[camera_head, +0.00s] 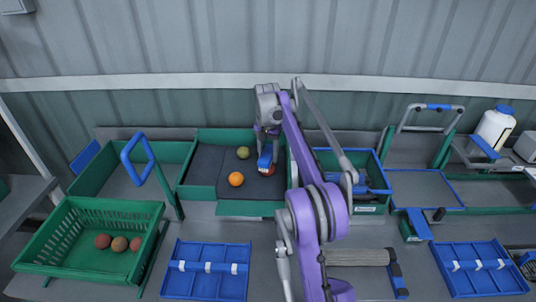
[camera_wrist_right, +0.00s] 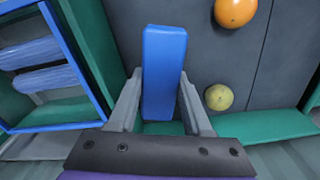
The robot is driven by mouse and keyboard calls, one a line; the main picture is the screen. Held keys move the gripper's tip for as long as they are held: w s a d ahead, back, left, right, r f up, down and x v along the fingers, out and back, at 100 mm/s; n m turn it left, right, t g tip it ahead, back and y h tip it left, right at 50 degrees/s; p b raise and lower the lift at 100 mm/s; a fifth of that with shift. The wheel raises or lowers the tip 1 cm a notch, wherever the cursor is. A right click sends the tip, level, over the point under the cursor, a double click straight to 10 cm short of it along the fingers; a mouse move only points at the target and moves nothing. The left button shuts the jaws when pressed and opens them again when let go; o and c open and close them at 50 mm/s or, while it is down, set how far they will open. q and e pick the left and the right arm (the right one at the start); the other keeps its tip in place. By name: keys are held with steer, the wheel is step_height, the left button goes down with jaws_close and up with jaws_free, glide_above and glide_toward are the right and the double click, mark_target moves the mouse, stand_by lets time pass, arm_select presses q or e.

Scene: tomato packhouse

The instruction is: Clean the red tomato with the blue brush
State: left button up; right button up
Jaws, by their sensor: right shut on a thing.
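My right gripper (camera_head: 267,141) is shut on the blue brush (camera_head: 265,158) inside the dark-lined green tray (camera_head: 203,193). The red tomato (camera_head: 270,171) shows only in part beneath the brush's lower end. I cannot tell whether the brush touches it. In the right wrist view the blue brush (camera_wrist_right: 164,65) stands out between the two fingers of the right gripper (camera_wrist_right: 158,100), and the red tomato is hidden there. An orange tomato (camera_head: 236,179) and a green tomato (camera_head: 243,153) lie to the left of the brush in the head view. My left gripper is not in view.
A green basket (camera_head: 75,272) at the front left holds reddish round produce. A green bin (camera_head: 378,157) with blue items stands right of the tray, partly behind my arm. Blue divided trays (camera_head: 207,270) (camera_head: 478,267) lie in front. A roller (camera_head: 357,257) lies near my arm.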

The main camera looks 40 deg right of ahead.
steer(key=shift+f, duration=0.4)
stand_by(0.3)
